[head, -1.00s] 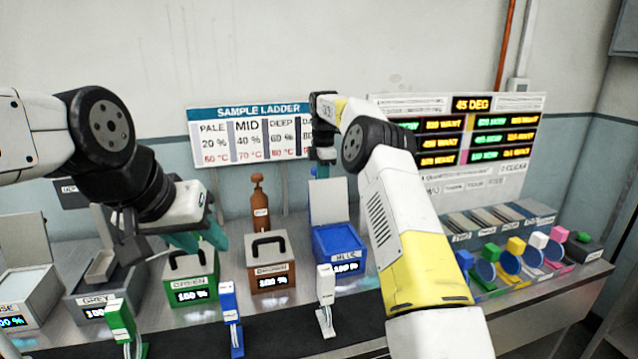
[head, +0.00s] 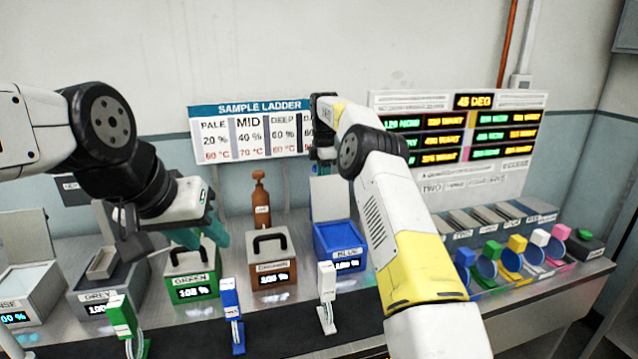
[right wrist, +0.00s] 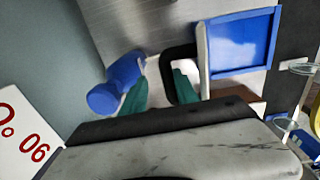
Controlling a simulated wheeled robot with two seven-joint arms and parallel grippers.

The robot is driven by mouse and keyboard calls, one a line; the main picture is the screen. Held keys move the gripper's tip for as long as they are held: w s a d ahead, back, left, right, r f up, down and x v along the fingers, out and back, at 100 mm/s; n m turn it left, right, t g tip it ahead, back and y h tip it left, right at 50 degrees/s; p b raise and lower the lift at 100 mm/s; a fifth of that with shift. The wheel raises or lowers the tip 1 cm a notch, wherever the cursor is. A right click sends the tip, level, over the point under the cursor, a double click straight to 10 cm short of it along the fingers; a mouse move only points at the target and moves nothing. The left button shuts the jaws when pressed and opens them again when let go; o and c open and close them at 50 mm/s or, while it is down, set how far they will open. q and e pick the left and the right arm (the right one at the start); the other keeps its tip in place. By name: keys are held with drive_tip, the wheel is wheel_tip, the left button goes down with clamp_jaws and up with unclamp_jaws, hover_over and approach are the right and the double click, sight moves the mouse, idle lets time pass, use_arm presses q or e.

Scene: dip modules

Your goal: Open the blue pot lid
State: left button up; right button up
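The blue pot (head: 338,240) stands at the right end of the row of pots. Its lid (head: 327,198) stands upright on its back edge, so the pot is open. In the right wrist view the pot's blue opening (right wrist: 240,45) shows beside the pale lid edge and the black lid handle (right wrist: 181,52). My right gripper (right wrist: 160,92) is behind the lid, its teal fingers apart. One finger is in the handle's loop and the other is beyond it, near a blue bottle (right wrist: 115,85). My left gripper (head: 203,236) hangs above the green pot, fingers apart and empty.
The green pot (head: 190,265) and brown pot (head: 270,262) are closed, with black handles. A brown bottle (head: 260,205) stands behind. The grey pot (head: 105,290) is at left. Small upright clips (head: 327,290) line the front. Colored cups (head: 510,262) are at right.

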drive_tip(key=shift+w+a+r, duration=0.2)
drive_tip(key=shift+w+a, duration=0.05)
drive_tip(key=shift+w, duration=0.25)
